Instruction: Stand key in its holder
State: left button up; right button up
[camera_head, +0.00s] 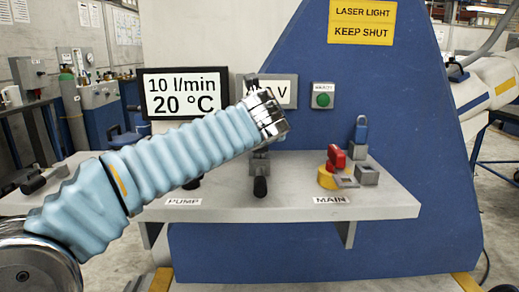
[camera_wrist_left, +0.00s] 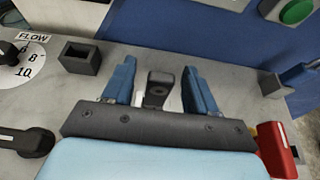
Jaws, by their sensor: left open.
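A dark square open-topped block, which looks like the holder (camera_wrist_left: 80,57), sits on the panel to the left and looks empty. My right gripper is not in view.
On the shelf (camera_head: 385,205) at the right stand a red handle (camera_head: 336,157) on a yellow base, small grey blocks (camera_head: 366,174) and a blue padlock-like piece (camera_head: 361,130). A FLOW knob (camera_wrist_left: 12,53) and a black lever knob (camera_wrist_left: 25,141) lie left of my gripper.

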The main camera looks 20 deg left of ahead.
pick_arm(q)
grip_shut()
